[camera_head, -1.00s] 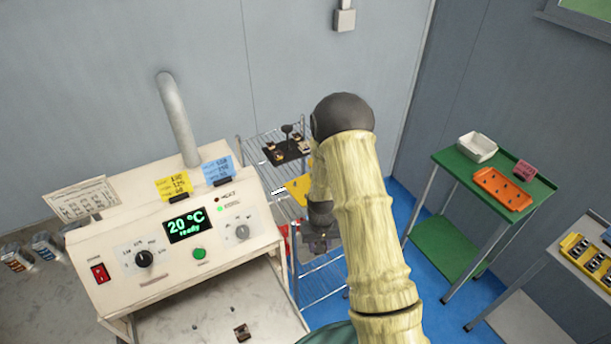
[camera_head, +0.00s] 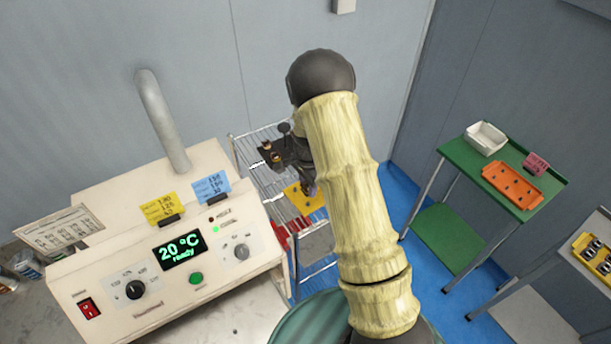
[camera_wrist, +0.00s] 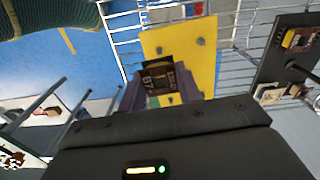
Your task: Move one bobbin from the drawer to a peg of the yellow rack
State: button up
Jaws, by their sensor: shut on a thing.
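My gripper (camera_wrist: 168,84) is shut on a bobbin (camera_wrist: 160,75) with dark, printed end plates, seen in the wrist view. The yellow rack (camera_wrist: 205,32) lies behind and beyond the bobbin, with several grey pegs on its face. The bobbin covers part of the rack, and I cannot tell whether they touch. In the head view the yellow rack (camera_head: 303,198) sits on the wire shelf, and my gripper (camera_head: 308,186) is over it, small and partly hidden by my arm. I cannot make out the drawer for certain.
A dark rack (camera_wrist: 283,62) with bobbins stands beside the yellow one on the wire shelf (camera_head: 252,146). A green table (camera_head: 465,160) at right bears a white bin (camera_head: 486,138) and orange tray (camera_head: 512,186).

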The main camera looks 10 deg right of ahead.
aim_at(308, 202)
jog(key=shift+s+r, duration=0.1)
jog(key=shift+f+b, duration=1.7)
jog(key=shift+f, duration=0.85)
jog(key=shift+f+b, duration=0.75)
jog(key=shift+f, duration=0.35)
jog(key=o, duration=1)
jog(key=shift+o, duration=0.2)
jog(key=shift+r, duration=0.15)
notch_tip(308, 202, up, 17)
jog(key=b, duration=0.4)
